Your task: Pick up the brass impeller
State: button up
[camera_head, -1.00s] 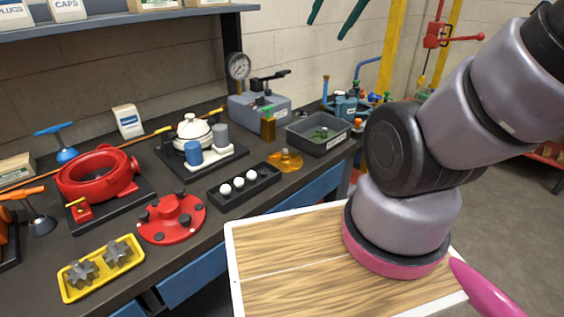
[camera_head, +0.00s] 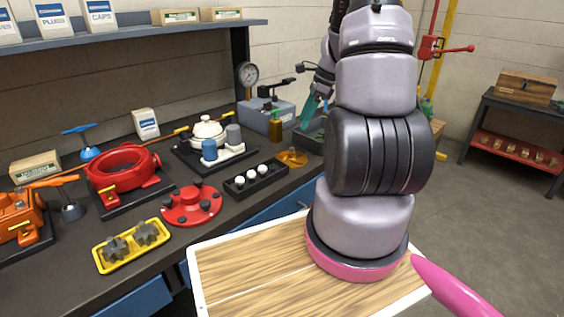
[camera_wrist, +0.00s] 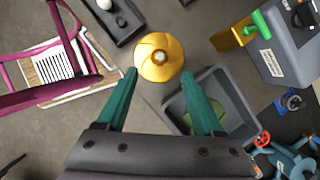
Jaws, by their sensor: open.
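The brass impeller (camera_head: 292,157) lies on the dark bench, right of the black tray with white balls. It is a round golden disc with curved vanes and a pale hub. In the wrist view the impeller (camera_wrist: 159,58) shows whole, centred just beyond the fingertips. My gripper (camera_wrist: 160,74) has two green fingers spread wide with nothing between them. In the head view my gripper (camera_head: 311,108) hangs above the bench, behind and slightly right of the impeller, partly hidden by my arm. How high it is above the impeller is hard to tell.
The grey bin (camera_wrist: 218,100) with a green item stands close to the impeller, under my right finger in the wrist view. The black ball tray (camera_head: 256,179) is on the other side.

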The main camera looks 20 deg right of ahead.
send_over(293, 148)
jog(key=d, duration=0.2)
jog(key=f, duration=0.6)
jog(key=shift+s+a, duration=0.25)
jog(key=x, duration=0.5)
jog(key=shift+d+f, duration=0.15)
jog(key=shift+d, duration=0.15)
grip_shut()
dwell(0.4)
